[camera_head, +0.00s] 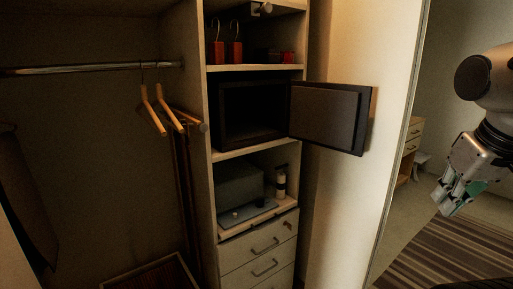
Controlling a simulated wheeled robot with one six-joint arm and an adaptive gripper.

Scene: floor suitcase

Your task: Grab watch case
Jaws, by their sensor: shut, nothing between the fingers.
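I cannot make out for certain which thing is the watch case. A small dark object (267,56) and a small red object (288,58) sit on the upper shelf, too small to identify. Below that shelf stands a black safe (216,112) with its door (326,115) swung open to the right; its inside is too dark to show any contents. My gripper (449,206) is at the far right, pointing down, shut and empty. It is well apart from the shelves, over the room floor.
Two reddish-brown items with hooks (226,52) stand on the upper shelf. A grey-green box (238,187) sits on the lower shelf above drawers (258,249). Hangers (160,110) hang left. A pale panel (365,185) stands between my gripper and the closet. A striped rug (440,255) lies right.

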